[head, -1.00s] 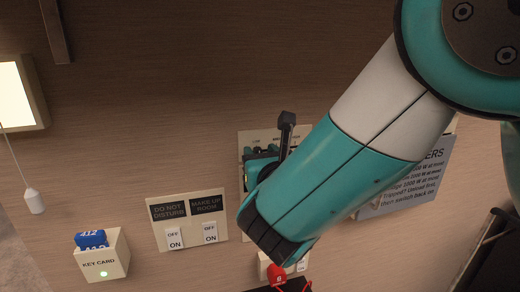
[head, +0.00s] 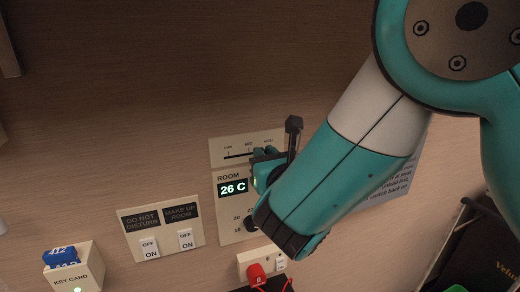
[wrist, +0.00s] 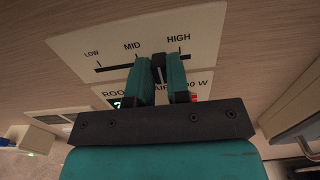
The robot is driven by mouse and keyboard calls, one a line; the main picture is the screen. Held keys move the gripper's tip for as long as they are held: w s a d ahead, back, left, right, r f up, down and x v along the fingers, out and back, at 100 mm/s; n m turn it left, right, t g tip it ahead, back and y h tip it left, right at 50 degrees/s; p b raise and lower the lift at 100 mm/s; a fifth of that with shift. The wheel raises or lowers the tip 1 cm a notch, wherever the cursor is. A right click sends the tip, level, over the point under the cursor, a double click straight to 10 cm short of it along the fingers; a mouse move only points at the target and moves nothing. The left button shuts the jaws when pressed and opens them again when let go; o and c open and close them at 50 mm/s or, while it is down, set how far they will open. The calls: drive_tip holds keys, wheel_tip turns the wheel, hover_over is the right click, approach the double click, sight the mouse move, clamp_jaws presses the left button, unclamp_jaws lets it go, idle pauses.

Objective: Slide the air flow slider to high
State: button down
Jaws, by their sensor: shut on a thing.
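The air flow panel (wrist: 110,45) is pale, with a dark slot marked LOW, MID and HIGH. It also shows in the head view (head: 218,151) above the ROOM display. My gripper (wrist: 159,68) is shut on the slider knob (wrist: 158,62), with a teal finger on each side. The knob stands between the MID and HIGH marks, to the right of MID. In the head view my gripper (head: 265,158) covers the right part of the slot and hides the knob.
The ROOM display (head: 232,188) reads 26 C, with a dark dial (head: 250,224) below, partly behind my arm. Two rocker switches (head: 167,245) and a key card holder (head: 82,272) are at lower left. A red plug (head: 257,273) is below the panel. A grey notice is behind my arm.

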drive_tip(key=shift+w+d, duration=0.25)
drive_tip(key=shift+d, duration=0.3)
drive_tip(key=shift+w+d, duration=0.2)
drive_tip(key=shift+d, duration=0.4)
drive_tip(key=c, duration=1.1)
unclamp_jaws()
drive_tip(key=shift+d, duration=0.15)
drive_tip(key=shift+b+v, duration=8.7)
drive_tip(key=shift+b, duration=0.35)
